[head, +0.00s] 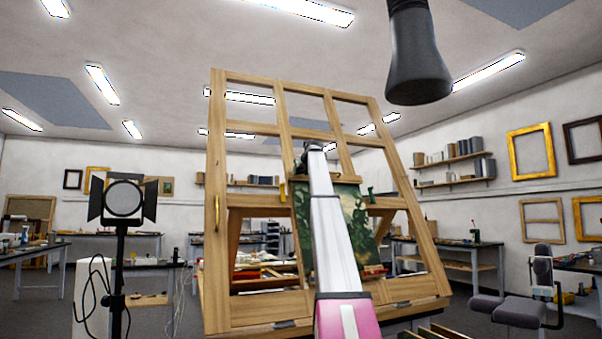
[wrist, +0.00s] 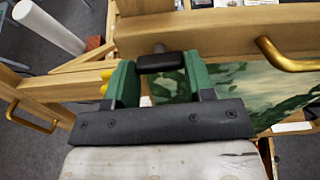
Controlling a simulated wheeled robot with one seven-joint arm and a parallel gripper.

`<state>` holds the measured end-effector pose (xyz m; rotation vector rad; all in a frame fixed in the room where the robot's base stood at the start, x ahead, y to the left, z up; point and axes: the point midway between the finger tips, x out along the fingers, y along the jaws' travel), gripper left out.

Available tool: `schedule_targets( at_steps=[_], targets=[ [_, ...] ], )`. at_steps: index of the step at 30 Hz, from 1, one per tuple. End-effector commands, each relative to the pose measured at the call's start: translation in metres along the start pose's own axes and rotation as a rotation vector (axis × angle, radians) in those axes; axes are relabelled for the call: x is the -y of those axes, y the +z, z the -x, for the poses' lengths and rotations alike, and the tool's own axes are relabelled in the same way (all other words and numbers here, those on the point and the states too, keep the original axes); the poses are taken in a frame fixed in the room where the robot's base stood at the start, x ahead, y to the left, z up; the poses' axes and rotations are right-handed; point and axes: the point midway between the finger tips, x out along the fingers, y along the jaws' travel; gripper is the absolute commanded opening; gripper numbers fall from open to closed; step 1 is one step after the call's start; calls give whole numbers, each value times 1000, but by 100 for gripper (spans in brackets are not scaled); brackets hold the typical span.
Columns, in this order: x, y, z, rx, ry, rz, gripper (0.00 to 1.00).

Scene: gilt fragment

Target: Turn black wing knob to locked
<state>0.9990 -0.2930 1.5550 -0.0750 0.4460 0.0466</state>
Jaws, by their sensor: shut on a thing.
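The black wing knob (wrist: 166,63) sits on the wooden frame, its wing lying nearly level across the wrist view. My gripper (wrist: 161,65) has its two green fingers at either end of the knob and is shut on it. A short grey shaft shows just behind the wing. The wooden easel-like frame (head: 246,312) stands upright in front of me in the head view, with a dark green painting (head: 352,225) on it. In the head view my arm hides the knob and most of my gripper. No lock marking can be made out.
Brass handles (wrist: 290,57) stick out from the frame on both sides of the wrist view. A lamp on a stand (head: 124,198) is at the left in the head view, and a padded chair (head: 512,308) at the right. A black duct nozzle (head: 416,60) hangs overhead.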

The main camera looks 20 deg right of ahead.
Motion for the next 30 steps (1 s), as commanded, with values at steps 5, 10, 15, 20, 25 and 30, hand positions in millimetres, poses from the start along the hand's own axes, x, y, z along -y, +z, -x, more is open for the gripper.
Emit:
schedule_targets(
  at_steps=[5, 10, 15, 20, 25, 30],
  targets=[
    [0, -2, 0, -4, 2, -56, 25],
    [0, -2, 0, -4, 3, -80, 25],
    [0, -2, 0, -4, 3, -85, 25],
    [0, -2, 0, -4, 3, -85, 25],
    [0, -2, 0, -4, 3, -84, 74],
    [0, -1, 0, -2, 3, -84, 74]
  ],
)
